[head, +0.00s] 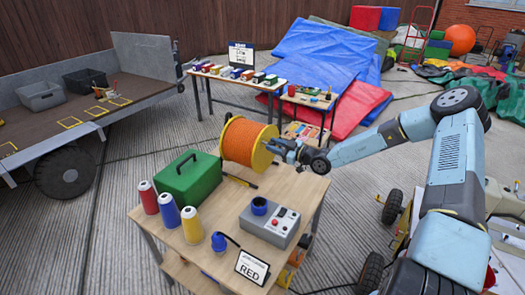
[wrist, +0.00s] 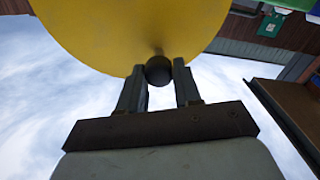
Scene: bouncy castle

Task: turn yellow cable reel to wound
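The yellow cable reel (head: 263,157) stands at the back edge of the wooden table, with orange cable around its drum between yellow flanges. My gripper (head: 277,148) is at the reel's right-hand flange. In the wrist view the yellow flange (wrist: 130,30) fills the top, and a dark round crank knob (wrist: 158,71) sticks out from it. The fingers of my gripper (wrist: 160,80) stand on both sides of this knob and appear to touch it. The far side of the reel is hidden.
On the wooden table (head: 300,190) are a green toolbox (head: 188,178), red, blue and white-yellow thread cones (head: 169,210), a grey control box (head: 269,222) and a "RED" sign (head: 252,267). A flatbed trailer (head: 60,125) stands left; another table (head: 235,83) stands behind.

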